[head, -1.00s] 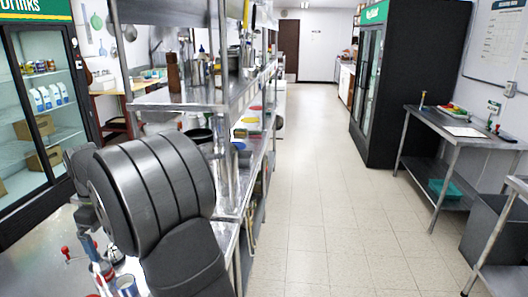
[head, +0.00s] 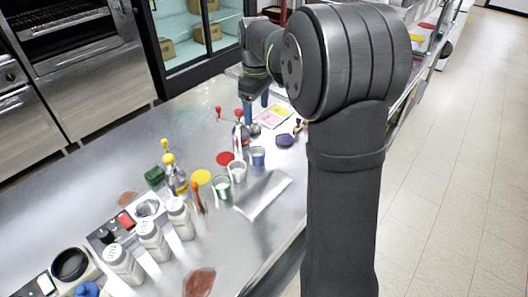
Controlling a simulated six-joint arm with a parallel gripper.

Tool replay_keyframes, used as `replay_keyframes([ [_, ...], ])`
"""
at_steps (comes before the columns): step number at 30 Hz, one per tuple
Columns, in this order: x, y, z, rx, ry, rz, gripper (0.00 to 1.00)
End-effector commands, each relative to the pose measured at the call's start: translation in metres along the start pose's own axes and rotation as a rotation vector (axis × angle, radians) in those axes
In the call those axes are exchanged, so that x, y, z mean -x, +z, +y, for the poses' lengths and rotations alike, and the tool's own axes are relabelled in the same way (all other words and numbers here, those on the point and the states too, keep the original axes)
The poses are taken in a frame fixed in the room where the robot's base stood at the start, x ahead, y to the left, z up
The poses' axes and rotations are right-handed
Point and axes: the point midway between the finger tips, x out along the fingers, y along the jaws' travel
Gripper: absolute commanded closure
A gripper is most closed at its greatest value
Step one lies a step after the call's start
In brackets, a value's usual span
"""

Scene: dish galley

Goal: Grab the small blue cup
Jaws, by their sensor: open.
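The small blue cup (head: 258,157) stands upright on the steel counter (head: 120,175) in the head view. It is the rearmost of three small cups. A white cup (head: 237,172) stands in front of it to the left, and a green-and-white cup (head: 222,188) is further forward. My gripper (head: 257,112) points down above the counter, behind the blue cup. Its two blue fingers are apart, with nothing visible between them. The lower finger ends are partly confused with a red-capped bottle (head: 241,138) in front of them.
Red (head: 225,158) and yellow (head: 201,177) discs lie left of the cups. A flat metal piece (head: 263,195) lies in front. White shakers (head: 152,241) and a yellow-capped bottle (head: 176,180) stand at the front left. A dark purple object (head: 285,141) lies right of the blue cup.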

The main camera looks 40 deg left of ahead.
Motion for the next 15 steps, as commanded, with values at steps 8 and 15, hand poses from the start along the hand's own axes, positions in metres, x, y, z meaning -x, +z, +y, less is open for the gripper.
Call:
replay_keyframes([
  [8, -0.002, 0.003, 0.001, 0.398, 0.0, 0.0, 0.24],
  [15, -0.016, 0.003, 0.001, 0.497, -0.003, -0.001, 0.24],
])
